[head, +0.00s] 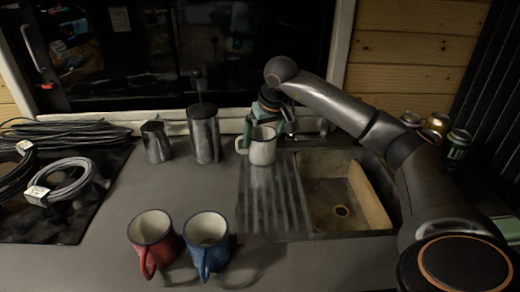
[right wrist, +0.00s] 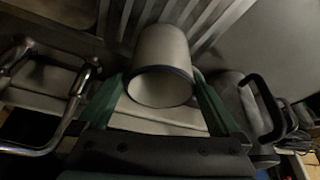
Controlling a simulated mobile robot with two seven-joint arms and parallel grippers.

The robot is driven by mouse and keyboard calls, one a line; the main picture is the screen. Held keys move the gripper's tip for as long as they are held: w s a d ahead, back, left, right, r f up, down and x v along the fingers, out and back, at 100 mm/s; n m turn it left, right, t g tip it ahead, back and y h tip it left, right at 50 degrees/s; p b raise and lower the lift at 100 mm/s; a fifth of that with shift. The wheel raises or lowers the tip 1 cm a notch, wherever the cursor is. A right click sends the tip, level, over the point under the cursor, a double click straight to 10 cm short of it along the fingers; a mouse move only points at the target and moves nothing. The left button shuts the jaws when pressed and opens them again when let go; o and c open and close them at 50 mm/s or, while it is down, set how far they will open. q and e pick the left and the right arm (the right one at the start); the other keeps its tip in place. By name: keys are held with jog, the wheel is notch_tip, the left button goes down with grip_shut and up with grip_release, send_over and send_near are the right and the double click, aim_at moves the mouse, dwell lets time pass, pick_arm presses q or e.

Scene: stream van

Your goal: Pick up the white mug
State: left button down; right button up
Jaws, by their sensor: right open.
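The white mug (head: 263,151) stands upright on the ribbed drainboard left of the sink, its handle toward the left. My right gripper (head: 267,124) is just behind and above it, reaching in from the right. In the right wrist view the mug (right wrist: 163,60) lies between the two green fingers of the open gripper (right wrist: 160,88), with its dark rim toward the camera. A gap shows beside the fingers; whether either finger touches the mug cannot be told. My left gripper is not in view.
A red mug (head: 152,239) and a blue mug (head: 207,240) stand at the front. A metal canister (head: 204,135) and a small pitcher (head: 157,142) stand left of the white mug. The sink (head: 330,197) is right; cans (head: 457,145) stand behind my arm. Cables (head: 68,183) lie left.

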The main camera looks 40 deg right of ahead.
jog(key=shift+w+f, duration=0.25)
jog(key=shift+f, duration=0.4)
jog(key=c, duration=1.5)
jog(key=shift+r, duration=0.1)
jog(key=shift+r, duration=0.1)
jog(key=shift+r, duration=1.1)
jog(key=shift+s+a+r, duration=1.25)
jog(key=shift+s+r, duration=0.5)
jog(key=shift+s, duration=0.2)
jog(key=shift+s+a+r, duration=1.2)
jog(key=shift+s+r, duration=0.55)
jog(key=shift+s, duration=0.2)
jog(key=shift+s+a+r, duration=1.25)
jog(key=shift+s+r, duration=0.5)
jog(key=shift+s, duration=0.2)
